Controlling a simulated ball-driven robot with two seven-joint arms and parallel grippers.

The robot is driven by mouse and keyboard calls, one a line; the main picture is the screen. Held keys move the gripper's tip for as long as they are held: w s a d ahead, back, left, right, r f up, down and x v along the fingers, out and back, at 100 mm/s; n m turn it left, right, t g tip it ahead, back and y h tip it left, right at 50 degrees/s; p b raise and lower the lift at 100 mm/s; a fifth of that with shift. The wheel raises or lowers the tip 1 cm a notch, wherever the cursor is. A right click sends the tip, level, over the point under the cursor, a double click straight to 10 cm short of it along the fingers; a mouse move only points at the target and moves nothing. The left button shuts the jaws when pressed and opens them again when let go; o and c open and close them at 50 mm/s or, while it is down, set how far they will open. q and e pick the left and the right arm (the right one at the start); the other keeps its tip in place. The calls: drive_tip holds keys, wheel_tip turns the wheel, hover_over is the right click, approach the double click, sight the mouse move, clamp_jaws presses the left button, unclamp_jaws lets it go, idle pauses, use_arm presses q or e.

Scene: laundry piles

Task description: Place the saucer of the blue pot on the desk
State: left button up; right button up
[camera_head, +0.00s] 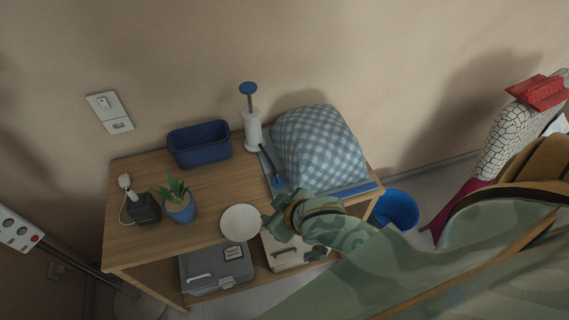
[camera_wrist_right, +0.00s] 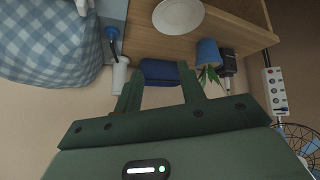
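A white saucer (camera_head: 240,222) appears to lie on the wooden desk (camera_head: 215,190), close to its front edge. It also shows at the top of the right wrist view (camera_wrist_right: 178,14). The blue pot (camera_head: 181,211) with a green plant stands on the desk left of the saucer; it also shows in the wrist view (camera_wrist_right: 208,52). My right gripper (camera_head: 268,224) is just right of the saucer in the head view. In the wrist view its fingers (camera_wrist_right: 160,80) are spread apart with nothing between them. My left gripper is not in view.
A dark blue bin (camera_head: 200,145), a white bottle with a blue top (camera_head: 253,128) and a checkered cloth heap (camera_head: 318,150) stand along the back. A black charger (camera_head: 144,208) is at the left. Boxes sit on the shelf below. The middle of the desktop is clear.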

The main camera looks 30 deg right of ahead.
sight(256, 231)
drive_tip(key=m+g+y, duration=0.1)
drive_tip(key=m, duration=0.3)
drive_tip(key=d+f+m+g+y, duration=0.1)
drive_tip(key=m, duration=0.3)
drive_tip(key=d+f+m+g+y, duration=0.1)
drive_tip(key=m+g, duration=0.1)
drive_tip(key=m, duration=0.3)
drive_tip(key=shift+w+d+f, duration=0.1)
drive_tip(key=shift+d+f, duration=0.1)
drive_tip(key=shift+f, duration=0.05)
drive_tip(key=b+x, duration=0.6)
drive_tip(key=x, duration=1)
drive_tip(key=shift+f, duration=0.2)
clamp_jaws()
